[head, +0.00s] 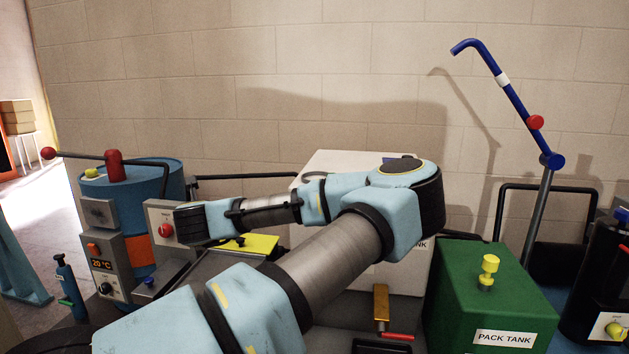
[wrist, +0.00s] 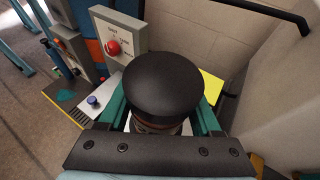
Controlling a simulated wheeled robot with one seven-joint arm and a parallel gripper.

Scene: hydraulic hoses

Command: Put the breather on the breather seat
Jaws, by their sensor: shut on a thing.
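The breather (wrist: 163,84) is a black round cap with a brownish neck below, seen from above in the wrist view. My gripper (wrist: 162,112) is shut on it, with a teal finger on each side. In the head view my arm reaches across to the left, and I cannot make out the fingers or the breather there. I cannot tell which part is the breather seat. The green pack tank (head: 500,308) has a yellow fitting (head: 488,270) on top, at the right of the head view. What lies under the breather is hidden.
A blue drum (head: 165,180) with a red-knobbed lever stands at the left. A white box (head: 320,165) stands behind my arm. A blue bent pipe (head: 510,90) rises at the right.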

